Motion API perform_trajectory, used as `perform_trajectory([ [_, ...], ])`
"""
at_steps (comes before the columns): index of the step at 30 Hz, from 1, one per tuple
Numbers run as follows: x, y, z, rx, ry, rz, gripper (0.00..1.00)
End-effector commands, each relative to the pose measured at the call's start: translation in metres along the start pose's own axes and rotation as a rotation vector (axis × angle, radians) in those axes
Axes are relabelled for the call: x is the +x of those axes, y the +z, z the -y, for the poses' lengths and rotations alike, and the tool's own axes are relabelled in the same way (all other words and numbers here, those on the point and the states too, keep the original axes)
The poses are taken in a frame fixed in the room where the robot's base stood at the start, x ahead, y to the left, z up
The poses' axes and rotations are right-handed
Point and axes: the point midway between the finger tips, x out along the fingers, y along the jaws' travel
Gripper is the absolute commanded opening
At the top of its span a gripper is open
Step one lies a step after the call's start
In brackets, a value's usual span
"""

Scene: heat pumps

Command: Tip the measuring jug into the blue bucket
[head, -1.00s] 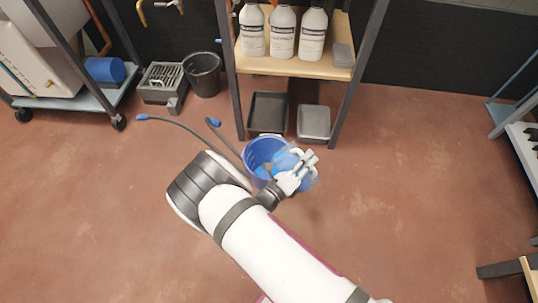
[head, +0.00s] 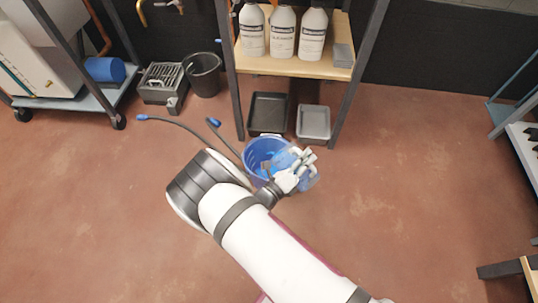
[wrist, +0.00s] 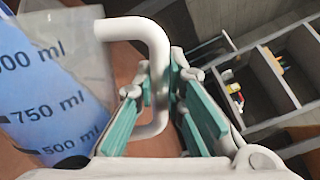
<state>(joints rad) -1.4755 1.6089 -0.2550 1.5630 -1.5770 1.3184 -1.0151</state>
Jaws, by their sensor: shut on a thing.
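The blue bucket (head: 256,153) stands on the floor in front of the shelf, partly hidden by my gripper and the jug. The clear measuring jug (head: 310,183) is at the bucket's right side, partly over its rim. In the wrist view the jug (wrist: 40,95) shows blue liquid and printed ml marks; the liquid's edge slants across the scale, so the jug looks tilted. My gripper (head: 300,163) is shut on the jug's white handle, which passes between the teal finger pads in the wrist view (wrist: 160,95). I cannot tell whether liquid is flowing out.
The shelf (head: 290,62) behind the bucket holds white bottles, with a black tray (head: 268,112) and a grey tray (head: 314,122) below. A black bin (head: 203,75) stands left of it. Hoses with blue ends lie near the bucket.

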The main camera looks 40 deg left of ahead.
Motion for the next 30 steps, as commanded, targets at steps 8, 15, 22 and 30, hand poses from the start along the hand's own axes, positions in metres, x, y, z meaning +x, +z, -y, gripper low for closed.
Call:
perform_trajectory([
  [8, 0.0004, 0.0033, 0.0014, -0.011, -0.003, 0.001, 0.00],
  [15, 0.0004, 0.0050, 0.0019, -0.023, -0.003, 0.001, 0.00],
  [22, 0.0004, 0.0065, 0.0022, -0.032, -0.003, 0.001, 0.00],
  [30, 0.0004, 0.0083, 0.0027, -0.044, -0.003, 0.001, 0.00],
])
